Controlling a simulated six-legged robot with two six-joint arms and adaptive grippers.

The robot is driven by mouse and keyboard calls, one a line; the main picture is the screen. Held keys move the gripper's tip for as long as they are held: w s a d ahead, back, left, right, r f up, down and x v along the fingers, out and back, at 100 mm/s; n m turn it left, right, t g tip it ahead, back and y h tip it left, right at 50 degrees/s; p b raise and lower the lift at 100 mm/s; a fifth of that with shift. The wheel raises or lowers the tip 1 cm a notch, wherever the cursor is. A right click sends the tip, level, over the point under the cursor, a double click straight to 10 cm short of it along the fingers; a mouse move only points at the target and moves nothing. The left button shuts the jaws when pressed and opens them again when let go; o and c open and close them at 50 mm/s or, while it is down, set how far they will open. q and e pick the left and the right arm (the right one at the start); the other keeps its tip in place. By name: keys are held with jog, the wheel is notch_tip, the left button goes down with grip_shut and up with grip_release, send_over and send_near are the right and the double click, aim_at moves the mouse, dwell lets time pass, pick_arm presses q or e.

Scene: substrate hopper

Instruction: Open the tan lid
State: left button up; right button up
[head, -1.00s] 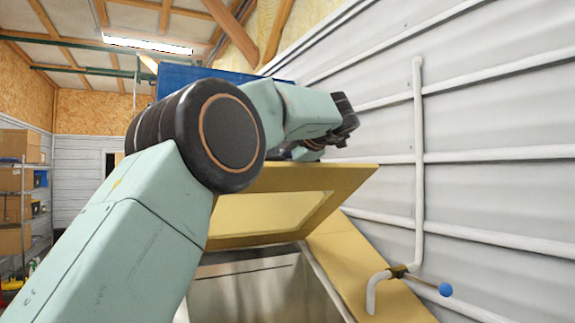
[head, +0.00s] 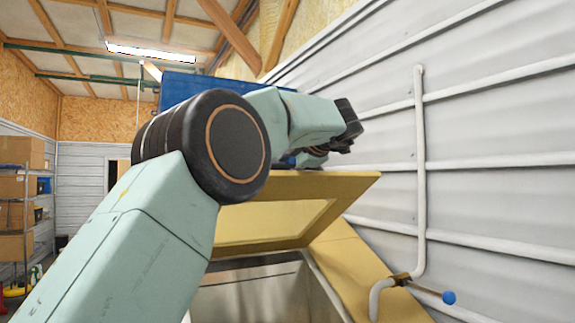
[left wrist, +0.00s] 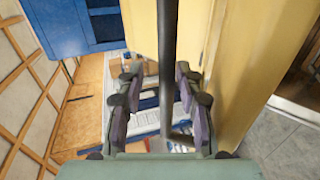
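The tan lid (head: 345,196) stands raised and tilted over the metal hopper opening (head: 260,300) in the head view, with a lighter recessed panel on its underside. My left arm reaches across in front of it and over its top edge. My left gripper (head: 312,157) is partly hidden behind the lid's top edge. In the left wrist view my left gripper (left wrist: 157,85) is open, its fingers apart on either side of a dark bar (left wrist: 166,60) beside the tan surface (left wrist: 240,50). The bar lies nearer the right finger. My right gripper is not in view.
A white pipe (head: 420,180) with a blue-knobbed valve (head: 448,298) runs down the ribbed wall at right. A blue panel (head: 180,85) stands behind my arm. Shelving with boxes (head: 22,190) is at far left.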

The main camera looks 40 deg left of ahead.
pick_arm(q)
jog(key=shift+d+r, duration=0.1)
jog(key=shift+d, duration=0.15)
jog(key=v, duration=1.1)
jog(key=shift+s+d, duration=0.2)
jog(key=shift+d, duration=0.05)
